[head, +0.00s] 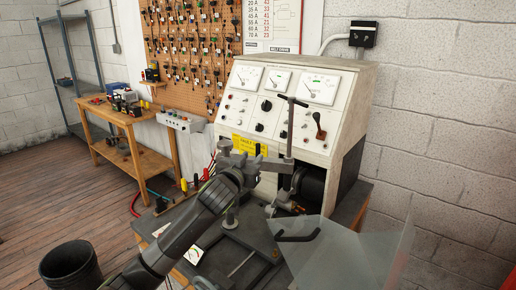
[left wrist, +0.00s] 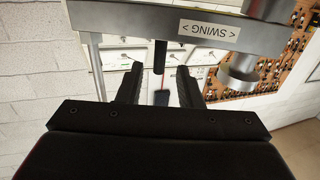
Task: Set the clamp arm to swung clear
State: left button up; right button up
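The clamp arm (head: 274,164) is a grey metal bar at the front of the test bench, beside an upright post with a black T-handle (head: 291,100). In the left wrist view the bar (left wrist: 130,20) crosses the top, with an upside-down white label (left wrist: 208,29) reading "SWING". A dark peg (left wrist: 159,57) sticks out from the bar. My left gripper (head: 241,149) is at the bar's left end and partly hides it. In the left wrist view the gripper (left wrist: 159,78) is open, one finger on each side of the peg, with gaps showing. My right gripper is not in view.
The bench console (head: 270,130) with gauges and switches stands right behind the bar. A clear shield (head: 345,250) with a dark handle is at the front right. A wooden side table (head: 125,125) and a black bin (head: 70,265) are to the left.

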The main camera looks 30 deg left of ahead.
aim_at(257, 152)
pick_arm(q)
jog(key=shift+p+x, duration=0.75)
jog(key=shift+x, duration=2.35)
jog(key=shift+c, duration=0.3)
grip_shut()
